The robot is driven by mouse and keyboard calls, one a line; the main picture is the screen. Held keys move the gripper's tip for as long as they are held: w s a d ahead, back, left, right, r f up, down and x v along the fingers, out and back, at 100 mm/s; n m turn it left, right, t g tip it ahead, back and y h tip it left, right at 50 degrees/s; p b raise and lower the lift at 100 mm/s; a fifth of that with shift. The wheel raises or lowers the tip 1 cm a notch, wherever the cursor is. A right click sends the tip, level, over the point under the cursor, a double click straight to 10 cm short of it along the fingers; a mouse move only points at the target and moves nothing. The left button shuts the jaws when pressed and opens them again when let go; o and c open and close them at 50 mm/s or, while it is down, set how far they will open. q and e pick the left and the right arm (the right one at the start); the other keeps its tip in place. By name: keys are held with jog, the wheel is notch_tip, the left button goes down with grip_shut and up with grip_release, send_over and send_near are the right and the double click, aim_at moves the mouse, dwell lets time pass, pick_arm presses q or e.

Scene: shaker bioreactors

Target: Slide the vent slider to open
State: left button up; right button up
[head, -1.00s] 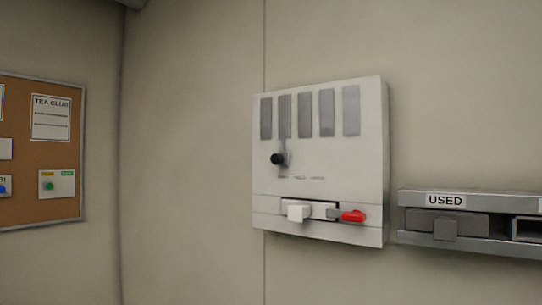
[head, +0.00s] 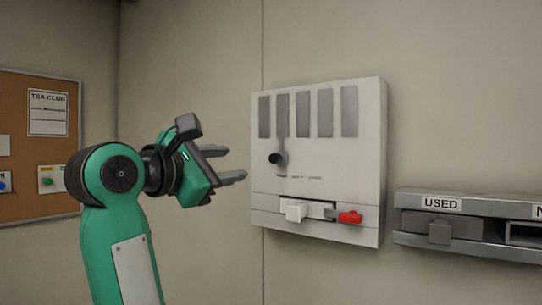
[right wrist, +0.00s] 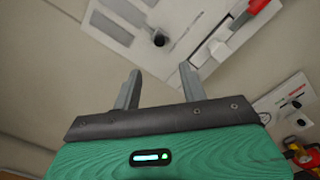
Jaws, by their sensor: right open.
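A white wall panel (head: 350,160) has a row of several grey vent slots (head: 325,113) near its top. A black round knob (head: 277,159) sits below the second slot from the left. A white block (head: 296,212) sits in a horizontal slot low on the panel, left of a red tab (head: 349,217). The labels are too small to read, so I cannot tell which knob is the vent slider. My right gripper (head: 233,163) is open and empty, left of the panel and apart from it. In the right wrist view, the black knob (right wrist: 159,39) is beyond the open fingers (right wrist: 160,70).
A grey holder labelled USED (head: 441,231) is on the wall right of the panel. A cork notice board (head: 35,150) hangs at the far left. The wrist view also shows a second white panel (right wrist: 285,98) and red and yellow things (right wrist: 302,155).

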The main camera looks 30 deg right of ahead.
aim_at(272, 158)
jog(key=p+x, duration=0.7)
jog(key=x, duration=0.5)
jog(key=shift+w+d+r, duration=0.15)
jog(key=shift+d+r, duration=0.05)
jog(key=shift+d, duration=0.05)
jog(key=shift+w+d+f+p, duration=0.2)
jog(key=shift+d+p, duration=0.1)
jog(key=shift+d, duration=0.25)
jog(key=shift+c, duration=0.4)
